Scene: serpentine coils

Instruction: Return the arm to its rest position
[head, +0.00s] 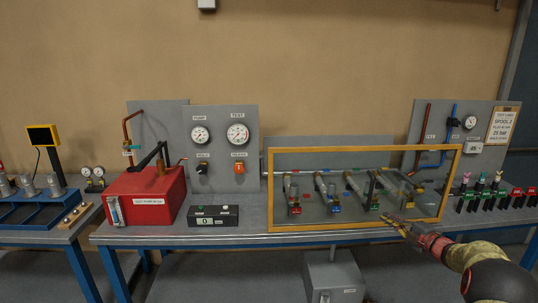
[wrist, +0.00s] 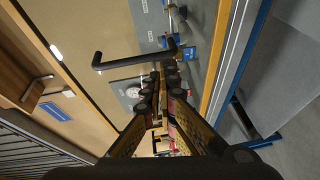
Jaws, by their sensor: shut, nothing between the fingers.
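My gripper (head: 388,218) is in front of the lower edge of the yellow-framed clear guard (head: 270,190), right of its middle. My arm reaches in from the lower right. The fingers are together with nothing between them; they also show in the wrist view (wrist: 150,90). I cannot tell whether the fingertips touch the frame. A black bar handle (wrist: 135,56) shows beyond the fingers in the wrist view.
Behind the guard, several valves with coloured tags (head: 330,195) stand on the bench. A red pump box (head: 148,197) and a gauge panel (head: 222,150) stand to the left. Several coloured clamps (head: 485,190) are at the right. Open floor shows in front of the bench.

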